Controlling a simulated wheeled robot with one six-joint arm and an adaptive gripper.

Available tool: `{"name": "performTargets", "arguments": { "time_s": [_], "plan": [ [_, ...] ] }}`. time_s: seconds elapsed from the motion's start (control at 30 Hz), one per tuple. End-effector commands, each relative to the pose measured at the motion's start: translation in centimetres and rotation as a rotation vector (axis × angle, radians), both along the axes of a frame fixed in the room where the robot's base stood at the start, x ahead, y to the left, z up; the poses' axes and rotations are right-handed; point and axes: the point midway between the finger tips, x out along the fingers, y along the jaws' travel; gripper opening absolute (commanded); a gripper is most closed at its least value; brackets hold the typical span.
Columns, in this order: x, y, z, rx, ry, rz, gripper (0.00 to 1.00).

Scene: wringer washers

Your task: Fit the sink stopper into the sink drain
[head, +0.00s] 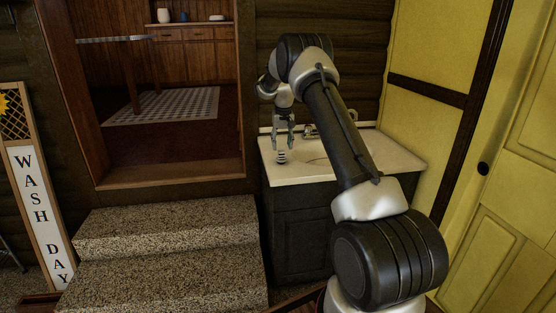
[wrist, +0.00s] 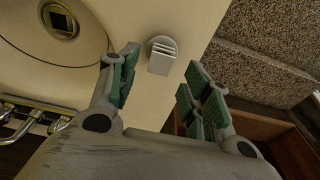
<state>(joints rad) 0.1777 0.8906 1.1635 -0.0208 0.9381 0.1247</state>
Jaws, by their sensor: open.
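The sink stopper (head: 282,158), a small pale ribbed piece, stands on the left part of the counter, outside the basin. It also shows in the wrist view (wrist: 162,56), a round base with upright fins. My gripper (head: 284,146) is open and points down just above the stopper; its green-padded fingers also show in the wrist view (wrist: 162,68), spread to either side of it in the picture. I cannot tell whether they touch it. The sink drain (wrist: 61,22), a dark square opening in a metal ring, is at the wrist view's upper left. My arm hides it in the head view.
The white sink counter (head: 395,151) stands on a dark cabinet (head: 300,235). The faucet (wrist: 30,118) shows at the basin's edge in the wrist view. Speckled steps (head: 165,225) are left of the cabinet; a yellow wall and door (head: 500,220) are to the right.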

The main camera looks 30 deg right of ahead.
Motion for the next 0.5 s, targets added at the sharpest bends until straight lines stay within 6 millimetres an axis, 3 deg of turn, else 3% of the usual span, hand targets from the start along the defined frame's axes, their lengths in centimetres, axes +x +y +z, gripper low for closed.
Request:
{"name": "performTargets", "arguments": {
  "time_s": [0.33, 0.5],
  "plan": [
    [0.6, 0.0, -4.6, 0.001, 0.003, 0.001, 0.48],
    [0.8, 0.0, -5.5, 0.000, 0.000, 0.001, 0.48]
  ]
}}
